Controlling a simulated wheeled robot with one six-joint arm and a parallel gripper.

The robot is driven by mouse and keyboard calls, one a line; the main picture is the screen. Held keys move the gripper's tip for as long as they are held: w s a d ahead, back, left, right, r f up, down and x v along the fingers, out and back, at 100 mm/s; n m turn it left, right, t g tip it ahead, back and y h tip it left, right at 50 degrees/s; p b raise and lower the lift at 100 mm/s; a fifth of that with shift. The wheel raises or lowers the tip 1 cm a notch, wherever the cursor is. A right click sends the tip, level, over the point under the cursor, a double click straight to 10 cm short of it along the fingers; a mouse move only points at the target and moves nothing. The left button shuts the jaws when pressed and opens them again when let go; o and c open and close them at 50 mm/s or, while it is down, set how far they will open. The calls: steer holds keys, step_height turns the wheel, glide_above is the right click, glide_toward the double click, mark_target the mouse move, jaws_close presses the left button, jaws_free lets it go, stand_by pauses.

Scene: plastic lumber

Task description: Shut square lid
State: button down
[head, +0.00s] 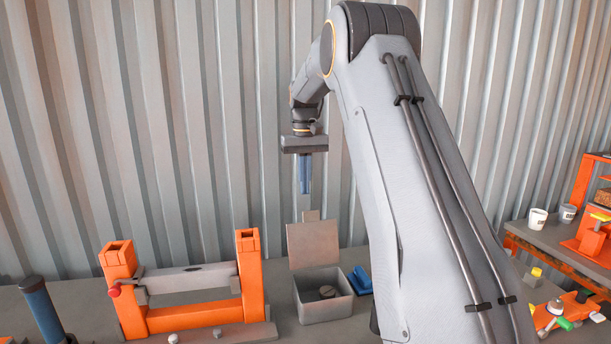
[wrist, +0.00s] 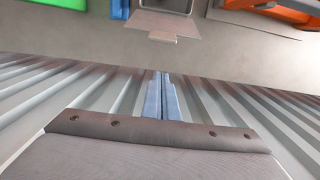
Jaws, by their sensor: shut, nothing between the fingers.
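The square lid (head: 314,243) stands upright, open, at the back of a small grey box (head: 325,306) on the bench in the head view. A tab sticks up from the lid's top edge. A dark round thing lies inside the box. In the wrist view the lid (wrist: 163,25) shows at the top, with part of the box's rim (wrist: 190,10) beyond it. My gripper (head: 305,190) hangs pointing down above the lid, apart from it. Its blue fingers are shut together and empty, also in the wrist view (wrist: 158,78).
An orange frame with a grey roller (head: 190,279) stands left of the box. A blue object (head: 360,280) lies close on the box's right. A corrugated wall (head: 200,130) rises behind the bench. White cups (head: 537,219) stand at the far right.

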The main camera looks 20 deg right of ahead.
steer(key=s+f+p, duration=0.2)
steer(key=f, duration=0.1)
steer(key=s+f+p, duration=0.1)
steer(key=shift+s+a+f+p, duration=0.2)
steer(key=shift+s+a+p, duration=0.2)
stand_by(0.4)
